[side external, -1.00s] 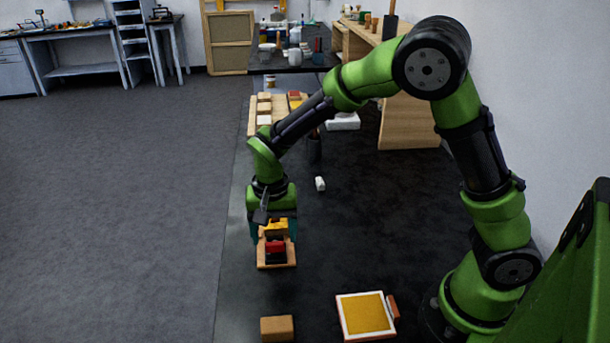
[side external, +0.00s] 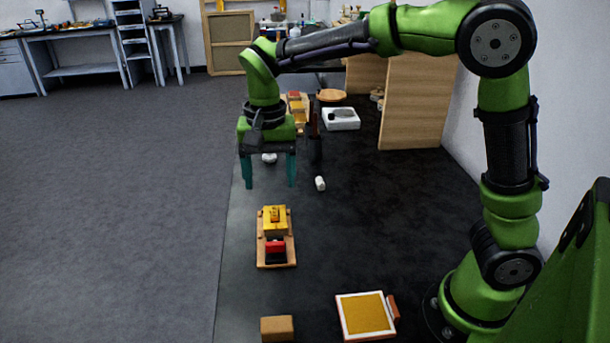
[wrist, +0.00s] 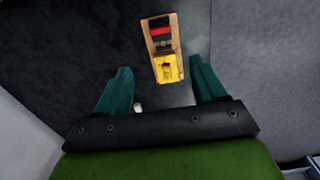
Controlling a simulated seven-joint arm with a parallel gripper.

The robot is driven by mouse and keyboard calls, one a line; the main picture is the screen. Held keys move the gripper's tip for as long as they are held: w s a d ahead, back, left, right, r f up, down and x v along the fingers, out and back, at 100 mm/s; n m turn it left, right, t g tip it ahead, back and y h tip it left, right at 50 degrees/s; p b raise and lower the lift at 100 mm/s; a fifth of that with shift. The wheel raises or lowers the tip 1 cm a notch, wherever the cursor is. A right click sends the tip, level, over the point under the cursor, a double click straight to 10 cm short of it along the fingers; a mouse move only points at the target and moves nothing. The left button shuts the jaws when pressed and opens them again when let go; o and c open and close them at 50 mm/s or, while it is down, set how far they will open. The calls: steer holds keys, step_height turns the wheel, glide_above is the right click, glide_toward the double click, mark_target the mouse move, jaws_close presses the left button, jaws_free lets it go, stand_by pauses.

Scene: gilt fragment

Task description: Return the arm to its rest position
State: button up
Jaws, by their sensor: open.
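My gripper (side external: 269,184) is open and empty, with its two teal fingers pointing down and spread wide. It hangs well above the dark table (side external: 370,240), above and behind a wooden block tray in the side view. The wooden tray (side external: 263,258) carries a yellow piece (side external: 274,221) at its far end and a red and black piece (side external: 275,248) at its near end. In the wrist view my gripper (wrist: 160,80) shows both fingers apart, and the yellow piece (wrist: 167,69) lies below, between and beyond them. Nothing is between the fingers.
A white-framed panel with a gold face (side external: 364,315) and a tan block (side external: 277,328) lie at the near edge. The table's right middle is clear.

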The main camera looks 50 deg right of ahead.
steer(key=shift+w, duration=0.1)
steer(key=s+d+r+n+t+y, duration=0.1)
steer(key=s+d+r+n+t, duration=0.1)
steer(key=s, duration=0.6)
steer(key=s+d+r+n+t+y, duration=0.1)
steer(key=s+d+r+n+t, duration=0.1)
steer(key=s+t, duration=0.3)
steer(key=s+d+n, duration=0.1)
steer(key=s, duration=0.1)
steer(key=shift+s+d, duration=0.35)
